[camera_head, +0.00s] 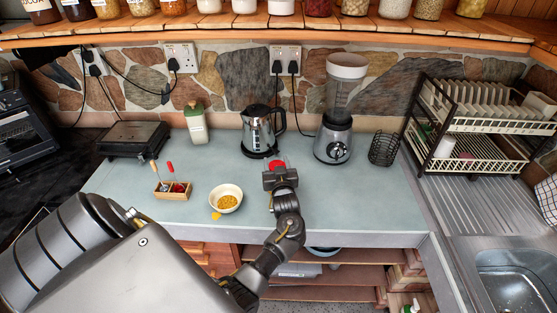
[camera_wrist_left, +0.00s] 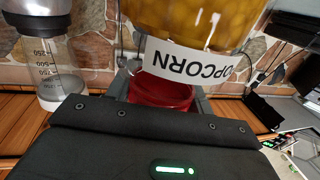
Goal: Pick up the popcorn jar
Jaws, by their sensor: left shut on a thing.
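The popcorn jar (camera_wrist_left: 190,22) fills the top of the left wrist view, which appears upside down. It has yellow-orange contents, a white label reading POPCORN and a red lid (camera_wrist_left: 162,92). My left gripper is shut at the lid end, with its fingers beside the lid. In the head view, only a red patch of the jar (camera_head: 277,163) shows just beyond my left gripper (camera_head: 280,177); the rest is hidden behind the gripper. I cannot tell if the jar touches the counter. My right gripper is not in view.
On the counter (camera_head: 365,215), a kettle (camera_head: 259,133) and a blender (camera_head: 335,140) stand just behind the gripper. A bowl of yellow food (camera_head: 226,199) and a wooden utensil box (camera_head: 172,190) are to the left. A dish rack (camera_head: 480,120) stands right. Bare counter lies right of the gripper.

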